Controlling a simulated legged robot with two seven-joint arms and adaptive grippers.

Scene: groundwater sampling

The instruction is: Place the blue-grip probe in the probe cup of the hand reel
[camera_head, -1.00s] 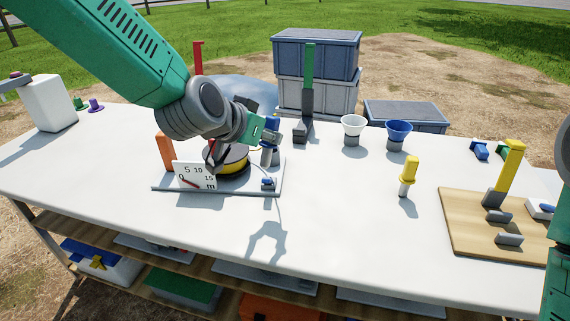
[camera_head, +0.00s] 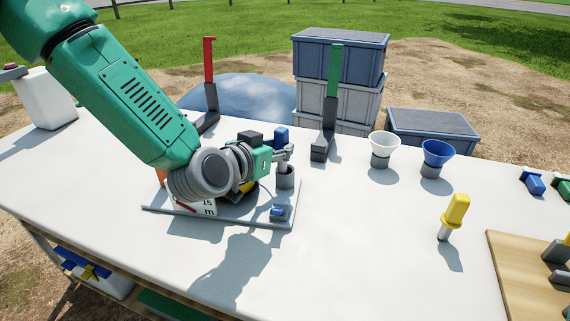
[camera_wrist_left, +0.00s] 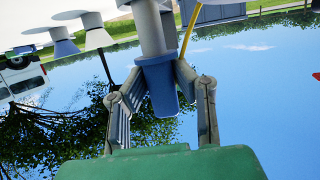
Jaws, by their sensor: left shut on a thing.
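My left gripper (camera_head: 286,153) is shut on the blue-grip probe (camera_head: 281,135) at the right side of the hand reel. The reel's grey base plate (camera_head: 255,219) lies on the table, with its drum mostly hidden behind my arm. The grey probe cup (camera_head: 286,179) stands on the plate directly below the gripper. In the left wrist view the blue grip (camera_wrist_left: 160,85) sits between both fingers, and its pale shaft (camera_wrist_left: 150,32) runs away from them. I cannot tell whether the tip is inside the cup. My right gripper is not in view.
A small blue piece (camera_head: 278,213) sits at the plate's front right. A green-handled stand (camera_head: 333,85) and red-handled stand (camera_head: 209,75) are behind. White (camera_head: 384,145) and blue (camera_head: 437,153) funnels and a yellow-topped probe (camera_head: 455,212) stand to the right. The front middle of the table is clear.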

